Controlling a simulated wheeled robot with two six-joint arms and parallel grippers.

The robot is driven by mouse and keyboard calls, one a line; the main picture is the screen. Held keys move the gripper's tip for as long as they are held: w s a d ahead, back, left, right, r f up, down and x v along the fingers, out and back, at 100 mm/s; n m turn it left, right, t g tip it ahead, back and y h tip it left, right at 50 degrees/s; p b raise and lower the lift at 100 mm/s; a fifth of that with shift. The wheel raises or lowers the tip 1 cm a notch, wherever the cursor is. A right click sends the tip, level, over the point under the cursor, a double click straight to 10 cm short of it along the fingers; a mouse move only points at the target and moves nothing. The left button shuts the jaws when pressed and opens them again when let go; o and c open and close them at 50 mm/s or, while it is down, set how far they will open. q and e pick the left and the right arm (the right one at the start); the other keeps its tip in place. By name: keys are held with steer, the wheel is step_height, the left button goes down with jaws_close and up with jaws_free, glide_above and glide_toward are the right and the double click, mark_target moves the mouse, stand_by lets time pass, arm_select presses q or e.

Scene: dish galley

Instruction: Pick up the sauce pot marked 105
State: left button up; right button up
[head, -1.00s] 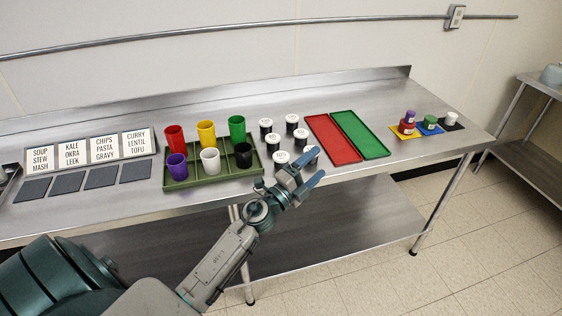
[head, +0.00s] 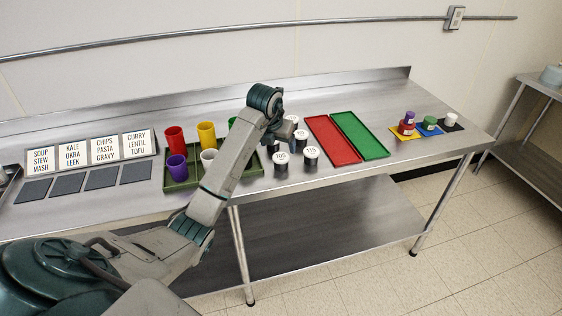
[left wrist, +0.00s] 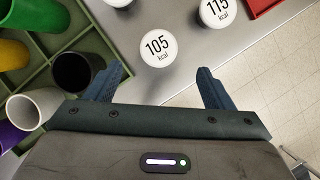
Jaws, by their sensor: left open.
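The sauce pot marked 105 (head: 281,167) is a dark pot with a white lid, standing upright on the steel table. Its lid reads "105 kcal" in the left wrist view (left wrist: 158,46), just beyond and between my left fingertips. My left gripper (left wrist: 160,80) is open and empty, with its two blue fingers apart and not seen touching the pot. In the head view its arm hangs over the pots and hides some of them. The pot marked 115 (head: 311,162) stands to the right of it, also shown in the left wrist view (left wrist: 219,11). My right gripper is not in view.
A green divided crate (head: 181,184) of coloured cups stands left of the pots. A red tray (head: 332,140) and a green tray (head: 360,135) lie to their right. Menu cards (head: 104,149) are farther left. The table front before the trays is clear.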

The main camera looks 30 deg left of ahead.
mark_target(280, 158)
arm_select(q)
steer(key=p+x, duration=0.1)
steer(key=x, duration=0.3)
steer(key=shift+f, duration=0.15)
steer(key=shift+w+f+p, duration=0.1)
steer(key=shift+f+p, duration=0.15)
steer(key=shift+p, duration=0.05)
steer(key=p+x, duration=0.2)
steer(key=x, duration=0.2)
steer(key=shift+a+f, duration=0.15)
steer(key=shift+f, duration=0.3)
steer(key=c, duration=1)
steer(key=shift+c, duration=0.3)
steer(key=shift+r, duration=0.1)
